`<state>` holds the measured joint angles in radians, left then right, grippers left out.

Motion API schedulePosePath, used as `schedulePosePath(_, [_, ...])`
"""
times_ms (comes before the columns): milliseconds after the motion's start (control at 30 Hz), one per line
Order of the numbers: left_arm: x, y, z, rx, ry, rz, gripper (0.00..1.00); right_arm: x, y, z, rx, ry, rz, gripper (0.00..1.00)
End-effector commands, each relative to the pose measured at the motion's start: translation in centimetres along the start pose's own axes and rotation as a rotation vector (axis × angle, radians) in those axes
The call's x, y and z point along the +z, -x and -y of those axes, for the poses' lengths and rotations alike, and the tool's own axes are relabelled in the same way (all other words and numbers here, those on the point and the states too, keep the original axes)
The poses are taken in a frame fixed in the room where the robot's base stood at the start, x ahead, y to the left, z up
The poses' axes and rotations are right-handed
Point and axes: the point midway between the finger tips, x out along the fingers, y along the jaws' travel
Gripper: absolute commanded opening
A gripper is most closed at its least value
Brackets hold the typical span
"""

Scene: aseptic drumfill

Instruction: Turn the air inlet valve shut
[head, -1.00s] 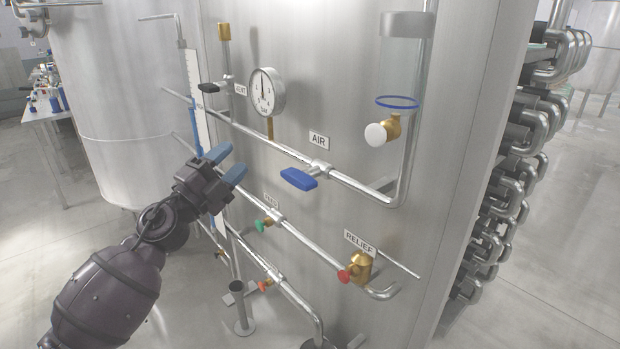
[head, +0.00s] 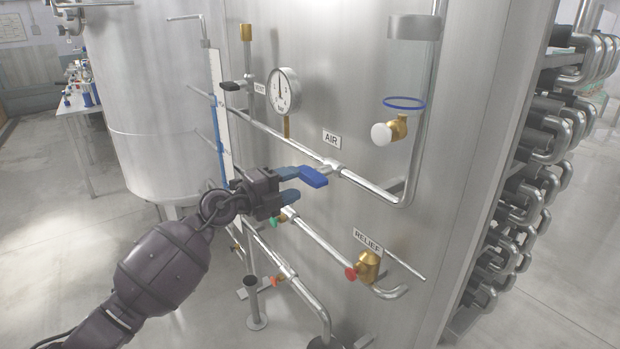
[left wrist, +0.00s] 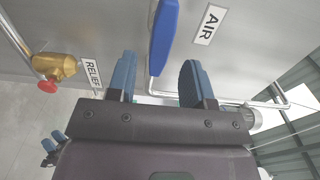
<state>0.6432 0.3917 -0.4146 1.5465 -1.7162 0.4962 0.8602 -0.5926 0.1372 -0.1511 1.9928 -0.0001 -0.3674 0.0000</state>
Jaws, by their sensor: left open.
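The air inlet valve has a blue lever handle (head: 313,177) on the pipe just below the AIR sign (head: 332,139). The handle points left and toward me from its valve body. My left gripper (head: 291,186) is open, its blue-tipped fingers just left of the handle's free end. In the left wrist view the blue handle (left wrist: 164,32) lies ahead, between the lines of the two fingers (left wrist: 157,80), and I see no grip on it. The AIR sign (left wrist: 209,24) shows to its right.
A pressure gauge (head: 284,91) and a black-handled valve (head: 232,86) are up and left. A white knob (head: 381,134) sits right. Below are a green knob (head: 274,222), a red relief knob (head: 350,273) and an orange knob (head: 274,281). Open floor lies left.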

Motion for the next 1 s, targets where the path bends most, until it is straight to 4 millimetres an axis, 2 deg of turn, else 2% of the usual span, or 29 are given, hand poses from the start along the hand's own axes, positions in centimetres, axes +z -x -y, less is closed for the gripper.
schedulePosePath(100, [-0.1, -2.1, 0.0, -0.001, 0.0, -0.002, 0.47, 0.4, 0.0, -0.1, 0.001, 0.002, 0.005, 0.43])
schedulePosePath(300, [0.0, -4.4, -0.1, 0.0, 0.0, 0.0, 0.47, 1.3, 0.2, -0.2, 0.003, 0.004, 0.018, 0.43])
schedulePosePath(500, [0.0, -5.3, -0.1, 0.0, -0.001, 0.0, 0.47, 1.7, 0.3, -0.3, 0.004, 0.005, 0.025, 0.43])
schedulePosePath(767, [0.0, -5.4, 0.0, 0.0, -0.001, 0.0, 0.47, 1.4, 0.1, -0.3, 0.003, 0.006, 0.02, 0.43])
schedulePosePath(1000, [0.0, -5.3, 0.0, 0.0, -0.001, 0.0, 0.1, 0.9, -0.3, -0.2, 0.001, 0.008, 0.009, 0.43])
